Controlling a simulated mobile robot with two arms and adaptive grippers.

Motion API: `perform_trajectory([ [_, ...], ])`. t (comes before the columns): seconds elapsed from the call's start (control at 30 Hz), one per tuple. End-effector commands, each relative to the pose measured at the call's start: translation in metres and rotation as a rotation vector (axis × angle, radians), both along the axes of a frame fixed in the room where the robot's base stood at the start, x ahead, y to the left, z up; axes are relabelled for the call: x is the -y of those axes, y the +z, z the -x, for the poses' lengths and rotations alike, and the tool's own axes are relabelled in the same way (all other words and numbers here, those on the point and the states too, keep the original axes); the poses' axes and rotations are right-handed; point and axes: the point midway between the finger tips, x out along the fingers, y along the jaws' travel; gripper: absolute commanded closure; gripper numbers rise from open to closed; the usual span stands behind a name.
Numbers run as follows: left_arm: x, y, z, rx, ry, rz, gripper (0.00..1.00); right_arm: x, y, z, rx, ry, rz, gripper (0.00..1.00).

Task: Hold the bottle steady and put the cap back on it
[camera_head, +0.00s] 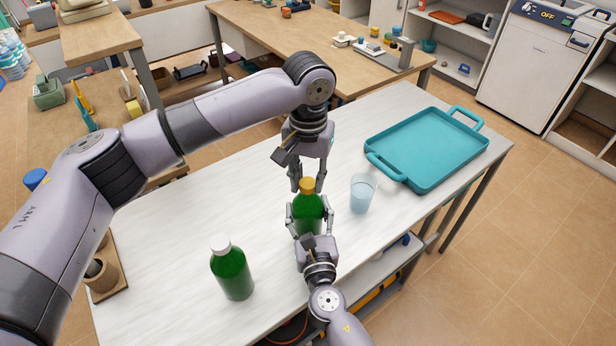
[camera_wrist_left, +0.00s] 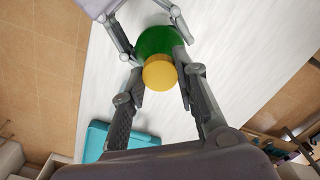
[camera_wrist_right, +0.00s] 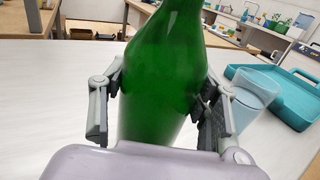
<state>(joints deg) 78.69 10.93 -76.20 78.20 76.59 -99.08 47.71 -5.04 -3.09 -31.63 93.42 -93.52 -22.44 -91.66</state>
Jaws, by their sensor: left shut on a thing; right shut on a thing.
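A green bottle (camera_head: 308,222) with an orange-yellow cap (camera_head: 307,185) at its top stands upright on the white table. My right gripper (camera_head: 309,208) is shut around the bottle's body; the right wrist view shows the green glass (camera_wrist_right: 160,85) between its fingers, with the bottle's top out of frame. My left gripper (camera_head: 307,182) points down from above, shut on the cap. In the left wrist view the cap (camera_wrist_left: 160,72) lies between its fingertips, over the bottle's green shoulder (camera_wrist_left: 160,40). The cap is at the bottle's mouth; I cannot tell whether it is seated.
A second green bottle (camera_head: 232,272) with a white cap stands at the front left. A clear glass (camera_head: 362,193) stands just right of the held bottle. A teal tray (camera_head: 398,176) lies at the right end of the table. The table's left middle (camera_head: 200,215) is clear.

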Motion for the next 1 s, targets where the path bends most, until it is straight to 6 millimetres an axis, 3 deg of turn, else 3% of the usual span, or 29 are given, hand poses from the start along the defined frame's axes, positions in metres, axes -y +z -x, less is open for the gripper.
perform_trajectory([
  [0.4,0.0003,-0.0006,0.0002,-0.003,-0.763,0.003,1.00,0.0001,-0.0005,0.0001,-0.001,0.000,-0.002,1.00],
  [0.5,-0.0002,-0.0007,-0.0001,-0.004,-0.864,0.001,1.00,0.0001,-0.0005,0.0001,-0.001,0.000,-0.002,1.00],
  [0.63,-0.0003,-0.0006,-0.0002,-0.004,-0.858,0.001,1.00,0.0001,-0.0005,0.0001,-0.001,0.000,-0.002,1.00],
  [0.67,-0.0003,-0.0006,-0.0002,-0.004,-0.858,0.001,0.71,0.0001,-0.0005,0.0001,-0.001,0.000,-0.002,1.00],
  [0.93,-0.0003,-0.0005,-0.0002,-0.003,-0.856,0.001,0.53,0.0000,-0.0005,0.0001,-0.001,0.000,-0.001,1.00],
  [1.0,-0.0003,-0.0005,-0.0002,-0.003,-0.856,0.001,0.52,0.0000,-0.0005,0.0001,-0.001,0.000,-0.001,1.00],
])
